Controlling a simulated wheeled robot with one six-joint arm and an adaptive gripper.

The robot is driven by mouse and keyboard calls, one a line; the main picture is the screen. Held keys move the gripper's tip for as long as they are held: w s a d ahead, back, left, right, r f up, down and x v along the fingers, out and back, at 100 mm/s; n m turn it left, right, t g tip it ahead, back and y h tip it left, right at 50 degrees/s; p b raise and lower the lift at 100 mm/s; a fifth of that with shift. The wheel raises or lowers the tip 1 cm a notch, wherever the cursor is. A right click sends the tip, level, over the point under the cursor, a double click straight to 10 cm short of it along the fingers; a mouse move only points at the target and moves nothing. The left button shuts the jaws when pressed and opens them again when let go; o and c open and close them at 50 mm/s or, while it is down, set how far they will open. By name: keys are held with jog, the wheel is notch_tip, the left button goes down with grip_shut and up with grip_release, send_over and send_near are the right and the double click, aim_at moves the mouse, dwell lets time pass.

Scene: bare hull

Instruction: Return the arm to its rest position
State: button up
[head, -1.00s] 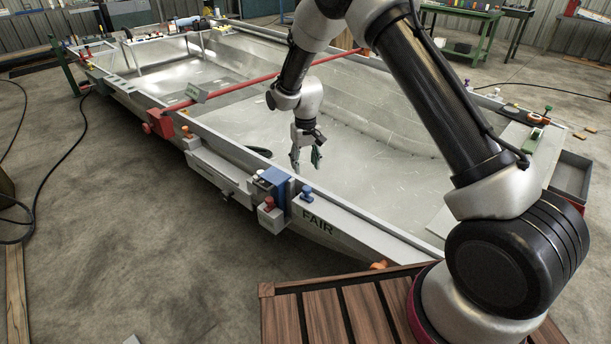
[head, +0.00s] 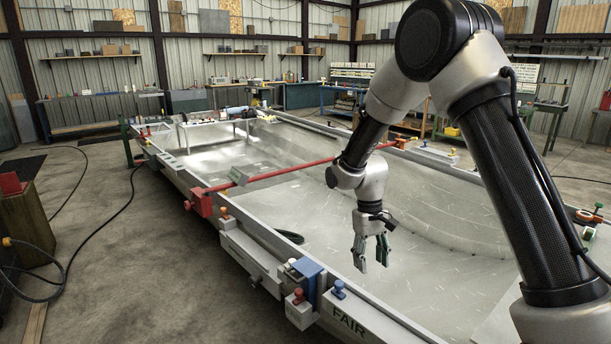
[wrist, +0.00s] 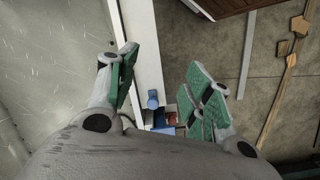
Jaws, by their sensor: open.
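My gripper (head: 371,254) hangs from my arm above the inside of the grey metal hull (head: 455,262), near its front left rim. Its fingers point down, are apart and hold nothing. In the wrist view my gripper (wrist: 165,85) also shows open, with green pads on both fingers. Between the fingers there I see the hull's rim and a blue knob (wrist: 153,98) well beyond the fingertips.
A red bar (head: 275,172) spans the hull. A blue block (head: 308,275) and red and blue knobs sit on the near rim marked FAIR. A black coil (head: 290,237) lies inside the hull. A wooden box (head: 25,215) and cables (head: 108,225) are on the floor at left.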

jog(key=s+d+r+m+t, duration=0.1)
jog(key=s+d+r+t, duration=0.2)
jog(key=s+d+r, duration=0.6)
jog(key=s+d+r+m+t, duration=0.2)
jog(key=s+d+r, duration=0.7)
jog(key=s+r, duration=0.7)
jog(key=shift+s+r+m+t+y, duration=0.3)
jog(key=shift+s+t+y, duration=0.1)
jog(key=shift+t, duration=0.4)
jog(key=shift+a, duration=0.1)
dwell(0.9)
